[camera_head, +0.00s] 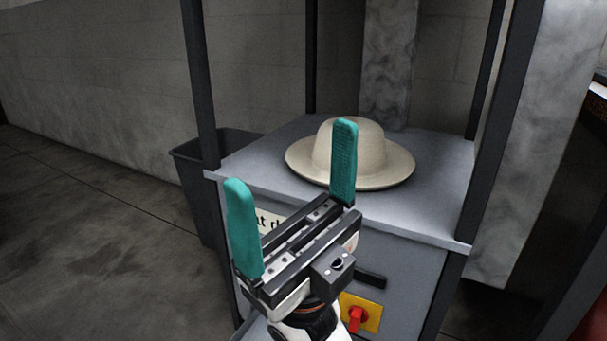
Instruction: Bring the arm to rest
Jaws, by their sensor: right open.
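My right gripper (291,198) is in the middle of the head view, in front of the press cabinet. Its two teal fingers point up and stand wide apart with nothing between them. The right fingertip overlaps the hat in the picture; I cannot tell the exact gap in depth. A cream hat (379,150) with a round crown and wide brim rests on the grey press table (440,215). My left gripper is not in the picture.
Dark upright posts (201,90) frame the press. A dark bin (190,170) stands left of the cabinet. A red knob on a yellow plate (373,317) sits on the cabinet front, partly beside my arm. The floor (90,240) at left is clear.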

